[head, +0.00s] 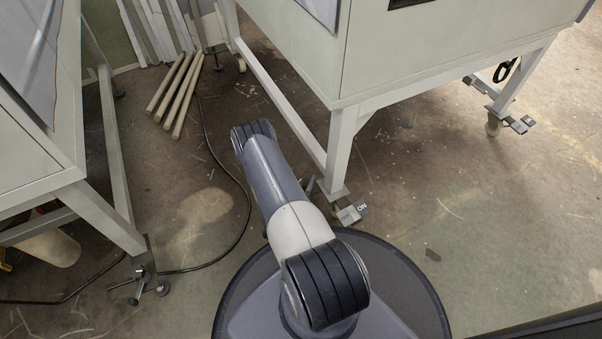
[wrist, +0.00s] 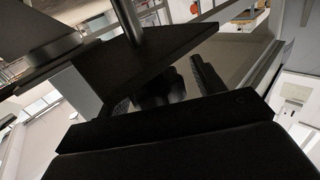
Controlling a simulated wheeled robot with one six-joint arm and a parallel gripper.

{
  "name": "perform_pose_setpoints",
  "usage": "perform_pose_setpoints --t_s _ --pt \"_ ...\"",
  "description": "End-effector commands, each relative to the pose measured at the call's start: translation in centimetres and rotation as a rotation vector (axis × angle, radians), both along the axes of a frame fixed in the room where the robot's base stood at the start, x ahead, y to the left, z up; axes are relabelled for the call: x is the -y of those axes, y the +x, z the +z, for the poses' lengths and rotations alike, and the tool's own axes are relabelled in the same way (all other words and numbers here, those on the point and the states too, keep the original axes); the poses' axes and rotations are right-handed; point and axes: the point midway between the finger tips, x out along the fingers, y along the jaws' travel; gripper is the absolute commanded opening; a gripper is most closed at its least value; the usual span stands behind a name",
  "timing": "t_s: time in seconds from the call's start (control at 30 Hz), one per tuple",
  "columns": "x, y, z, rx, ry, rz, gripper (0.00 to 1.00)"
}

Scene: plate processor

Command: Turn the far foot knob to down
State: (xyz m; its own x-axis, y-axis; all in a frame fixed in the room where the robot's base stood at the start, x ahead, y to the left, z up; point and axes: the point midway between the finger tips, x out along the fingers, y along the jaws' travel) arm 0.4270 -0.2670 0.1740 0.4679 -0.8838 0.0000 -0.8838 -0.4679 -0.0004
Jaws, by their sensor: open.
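The pale machine (head: 415,60) stands on legs with metal feet. One foot pedal (head: 353,211), marked with lettering, is at the near leg; another (head: 517,123) is at the right leg, beside a wheel. A further foot (head: 214,50) stands at the back leg. In the wrist view, my gripper (wrist: 163,88) is open, its dark fingers spread. A dark rounded part (wrist: 162,88), perhaps a knob, shows between them below a dark flat plate (wrist: 150,62) with a rod. I cannot tell whether the fingers touch it. My gripper is hidden in the head view.
A second pale cabinet (head: 35,150) stands at left, with a clamp-like foot (head: 146,283). Wooden poles (head: 176,92) lie on the floor, and a black cable (head: 246,195) curves across it. The floor at right (head: 500,235) is mostly clear.

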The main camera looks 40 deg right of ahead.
Motion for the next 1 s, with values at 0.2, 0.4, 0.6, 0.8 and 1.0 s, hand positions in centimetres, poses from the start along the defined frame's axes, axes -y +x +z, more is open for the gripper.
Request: perform_pose_setpoints --t_s 0.2,0.4,0.6,0.8,1.0 --pt "0.0 0.0 -0.01 0.0 0.0 0.0 0.58" --pt "0.0 0.01 -0.01 0.0 0.0 0.0 0.41" --pt "0.0 0.01 -0.01 0.0 0.0 0.0 0.25" --pt "0.0 0.02 0.0 0.0 0.0 -0.004 0.2" --pt "0.03 0.01 0.0 0.0 0.0 -0.05 0.2"
